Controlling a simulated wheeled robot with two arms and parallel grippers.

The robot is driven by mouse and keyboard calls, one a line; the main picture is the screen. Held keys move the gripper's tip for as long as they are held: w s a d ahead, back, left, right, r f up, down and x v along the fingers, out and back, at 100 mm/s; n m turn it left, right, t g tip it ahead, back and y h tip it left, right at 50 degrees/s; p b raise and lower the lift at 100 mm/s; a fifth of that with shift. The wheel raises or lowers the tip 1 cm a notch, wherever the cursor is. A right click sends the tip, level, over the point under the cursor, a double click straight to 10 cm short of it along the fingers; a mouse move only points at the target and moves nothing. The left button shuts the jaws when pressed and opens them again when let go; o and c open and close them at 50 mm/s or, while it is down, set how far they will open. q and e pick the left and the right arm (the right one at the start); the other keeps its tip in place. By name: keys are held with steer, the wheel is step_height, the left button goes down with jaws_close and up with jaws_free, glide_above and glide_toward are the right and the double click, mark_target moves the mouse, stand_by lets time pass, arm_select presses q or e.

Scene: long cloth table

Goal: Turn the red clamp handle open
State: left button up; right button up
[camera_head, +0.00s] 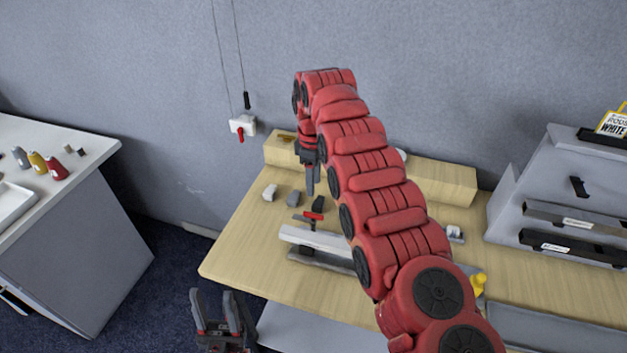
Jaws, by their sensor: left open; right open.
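A small red handle (313,216) sits on a dark clamp at the left part of the wooden table, by the back end of a long pale bar (300,238). My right gripper (310,188) points down above and behind the handle, apart from it. It is open and holds nothing that I can see; the gap between its fingers is hard to make out. My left gripper (215,298) is low at the bottom left, in front of the table, open and empty with its fingers pointing up. My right arm hides the middle of the table.
A wooden block (280,150) stands along the wall. A wall box (242,125) has a red lever. A grey rack (560,200) stands at right, a white counter (60,170) at left.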

step_height(320, 180, up, 6)
steer(key=p, duration=0.5)
steer(key=shift+r, duration=0.15)
